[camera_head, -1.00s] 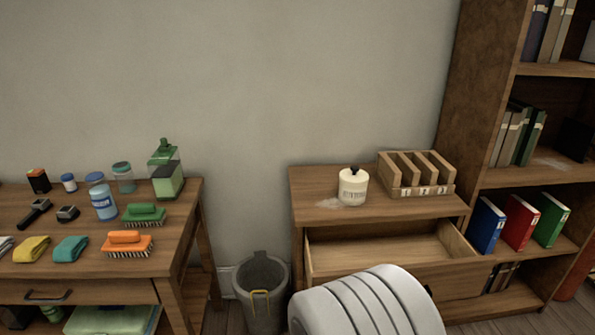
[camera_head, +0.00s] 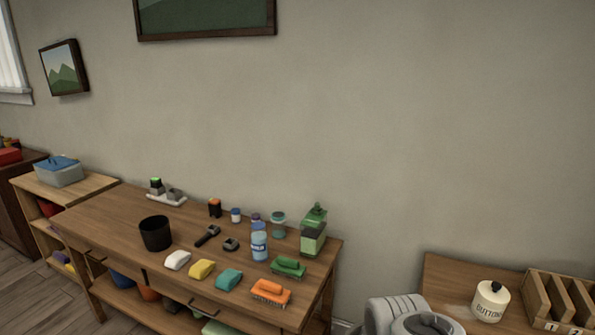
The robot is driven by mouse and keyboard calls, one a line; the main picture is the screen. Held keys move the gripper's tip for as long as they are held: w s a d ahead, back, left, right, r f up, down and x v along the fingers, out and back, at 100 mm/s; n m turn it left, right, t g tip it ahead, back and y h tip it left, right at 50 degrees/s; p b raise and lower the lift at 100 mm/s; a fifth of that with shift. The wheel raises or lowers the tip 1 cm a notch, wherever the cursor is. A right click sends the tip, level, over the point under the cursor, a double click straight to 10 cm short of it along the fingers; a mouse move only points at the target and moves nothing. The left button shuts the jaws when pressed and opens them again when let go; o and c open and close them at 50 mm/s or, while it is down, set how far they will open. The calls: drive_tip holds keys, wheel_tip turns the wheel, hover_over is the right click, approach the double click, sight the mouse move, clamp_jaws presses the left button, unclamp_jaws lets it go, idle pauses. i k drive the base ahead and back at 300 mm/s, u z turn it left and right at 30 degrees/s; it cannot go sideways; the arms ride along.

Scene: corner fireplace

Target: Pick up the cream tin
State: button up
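A cream tin (camera_head: 490,301) with a dark knob on its lid stands upright on the small wooden cabinet (camera_head: 440,271) at the lower right. Dark lettering that seems to read "BUTTONS" is on its front. A rounded grey-white part of my arm shows at the bottom edge, left of the tin in the picture. My gripper is not in view, so its fingers and how it stands to the tin cannot be seen.
A wooden divider rack (camera_head: 558,302) stands right of the tin. A narrow gap separates bench and cabinet. A blue-lidded box (camera_head: 58,173) sits farther left.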

sight(487, 312)
drive_tip(key=z, duration=1.85)
